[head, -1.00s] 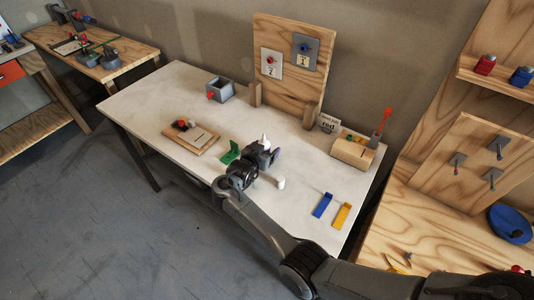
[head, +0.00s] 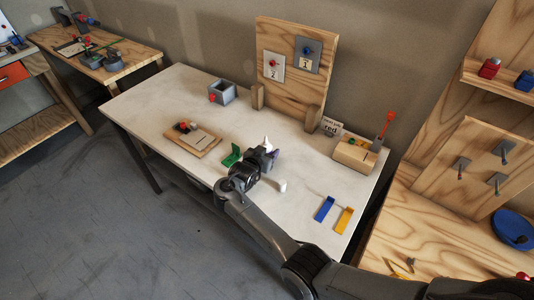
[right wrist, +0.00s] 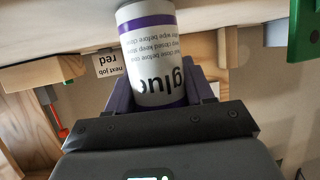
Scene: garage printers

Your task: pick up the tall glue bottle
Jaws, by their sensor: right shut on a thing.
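The tall glue bottle is white with purple bands and the word "glue", and it fills the upper middle of the right wrist view (right wrist: 152,58). In the head view only its white pointed tip (head: 267,143) shows above my right gripper (head: 265,158). The dark purple fingers of my right gripper stand on both sides of the bottle, shut on it. The bottle looks upright. Its lower part is hidden by the gripper in the head view, so I cannot tell whether it touches the table. My left gripper is not in view.
On the white table (head: 220,165), a green piece (head: 232,155) lies left of the gripper and a small white cylinder (head: 281,186) close to its right. A wooden panel (head: 293,75) stands behind.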

